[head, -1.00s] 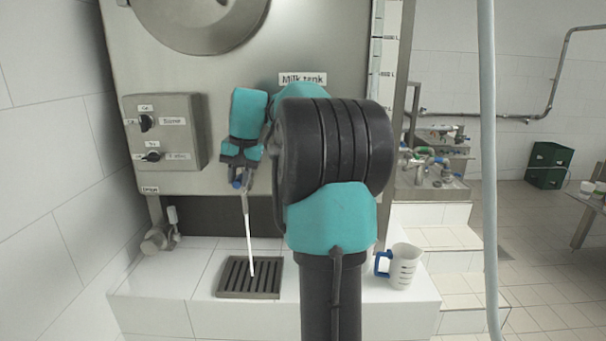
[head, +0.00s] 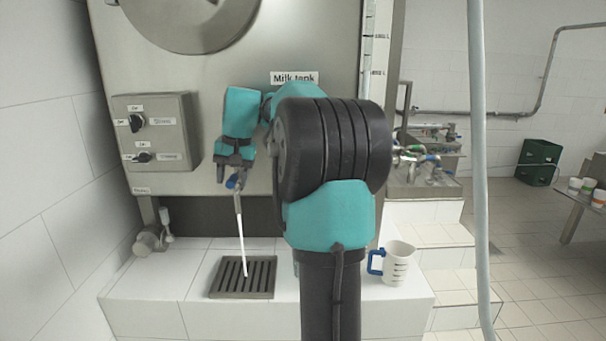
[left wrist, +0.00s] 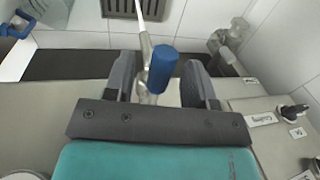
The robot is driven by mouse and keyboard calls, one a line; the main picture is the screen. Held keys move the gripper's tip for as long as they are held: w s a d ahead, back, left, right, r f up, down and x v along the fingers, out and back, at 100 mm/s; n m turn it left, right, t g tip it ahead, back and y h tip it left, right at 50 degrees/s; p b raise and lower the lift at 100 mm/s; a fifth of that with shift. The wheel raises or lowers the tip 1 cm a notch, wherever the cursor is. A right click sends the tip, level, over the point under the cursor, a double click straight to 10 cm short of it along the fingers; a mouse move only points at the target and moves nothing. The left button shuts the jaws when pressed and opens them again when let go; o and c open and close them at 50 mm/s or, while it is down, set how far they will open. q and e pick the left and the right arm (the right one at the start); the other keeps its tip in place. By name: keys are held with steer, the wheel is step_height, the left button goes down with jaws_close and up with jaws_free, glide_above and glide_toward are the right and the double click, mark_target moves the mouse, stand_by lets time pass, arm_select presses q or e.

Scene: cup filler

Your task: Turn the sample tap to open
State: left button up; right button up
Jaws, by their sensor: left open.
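The sample tap (head: 238,199) sticks out low on the front of the steel milk tank. Its blue handle (left wrist: 162,68) shows between the two fingers of my left gripper (left wrist: 160,80) in the left wrist view. My left gripper (head: 231,177) is open; the handle looks closer to the right-hand finger there, and I cannot tell if they touch. A white stream (head: 242,245) runs from the tap's spout down to the drain grate (head: 225,292). My right gripper is not in view.
A control box (head: 175,112) with two black knobs is on the tank to the left. A white measuring jug (head: 398,266) with a blue handle stands on the tiled ledge to the right. A pale hose (head: 478,170) hangs at the right.

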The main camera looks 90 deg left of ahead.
arm_select(q)
steer(key=w+r, duration=0.3)
steer(key=r, duration=1.4)
steer(key=shift+w, duration=0.15)
